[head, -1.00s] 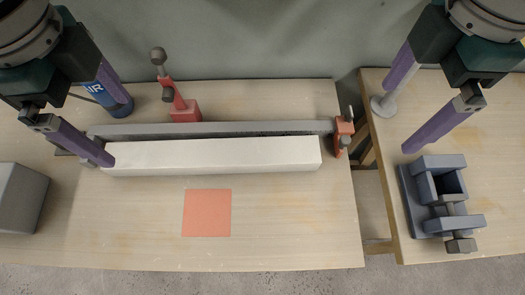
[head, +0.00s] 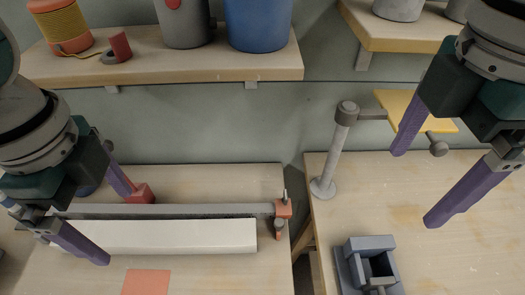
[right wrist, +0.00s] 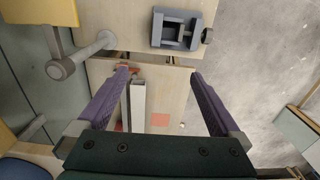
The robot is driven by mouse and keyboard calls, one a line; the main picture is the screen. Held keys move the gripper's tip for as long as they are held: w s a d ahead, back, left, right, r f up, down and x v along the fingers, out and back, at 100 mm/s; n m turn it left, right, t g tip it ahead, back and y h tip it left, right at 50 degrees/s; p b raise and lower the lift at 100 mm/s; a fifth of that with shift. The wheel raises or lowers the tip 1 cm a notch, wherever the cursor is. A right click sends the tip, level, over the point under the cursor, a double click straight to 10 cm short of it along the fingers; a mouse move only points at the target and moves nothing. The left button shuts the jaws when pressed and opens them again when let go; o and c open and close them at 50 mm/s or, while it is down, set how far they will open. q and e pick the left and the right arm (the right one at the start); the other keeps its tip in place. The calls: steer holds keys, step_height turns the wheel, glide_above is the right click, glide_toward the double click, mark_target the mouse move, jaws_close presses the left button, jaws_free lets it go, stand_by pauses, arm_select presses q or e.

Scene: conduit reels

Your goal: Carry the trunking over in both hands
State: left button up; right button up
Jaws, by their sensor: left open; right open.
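The white trunking (head: 180,236) is a long straight bar lying on the left workbench, along a grey clamp bar. My left gripper (head: 119,229) is open near its left end. One finger shows beyond the trunking and one in front of it; I cannot tell how far above it they are. My right gripper (head: 415,188) is open and empty, well to the right of the trunking, over the right bench. In the right wrist view, the trunking (right wrist: 138,108) shows end-on between the open right fingers (right wrist: 160,73), further off and apart from them.
A grey bar clamp with a red end (head: 283,208) lies behind the trunking. An orange square (head: 146,282) marks the bench in front. A vise (head: 368,262) and grey post (head: 335,150) stand on the right bench, beyond a gap. A shelf (head: 200,72) holds a blue bucket (head: 258,22).

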step_height(320, 180, up, 6)
steer(key=shift+a, duration=0.2)
stand_by(0.4)
